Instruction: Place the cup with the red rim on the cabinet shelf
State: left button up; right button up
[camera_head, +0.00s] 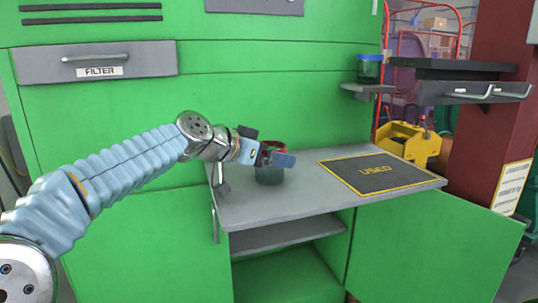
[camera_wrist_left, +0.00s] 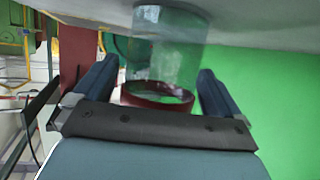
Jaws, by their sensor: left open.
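The clear, dark-tinted cup with the red rim (camera_head: 270,177) stands upright on the grey counter at its left part. In the left wrist view, which is turned upside down, the cup (camera_wrist_left: 168,60) sits between the two fingers with its red rim nearest the palm. My left gripper (camera_head: 274,158) reaches in from the left at the cup's upper part. It is open, its fingers (camera_wrist_left: 158,70) on either side of the cup with gaps visible. The grey cabinet shelf (camera_head: 285,236) is below the counter inside the open green cabinet. My gripper partly hides the cup in the head view.
The grey counter (camera_head: 305,200) has a dark mat marked USED (camera_head: 375,173) at its right. A blue-rimmed cup (camera_head: 369,70) stands on a small ledge above. The green cabinet door (camera_head: 430,245) hangs open to the right. The green machine wall rises close behind the counter.

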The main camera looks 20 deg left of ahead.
pick_arm(q)
jog(key=v, duration=1.2)
jog(key=shift+b, duration=0.35)
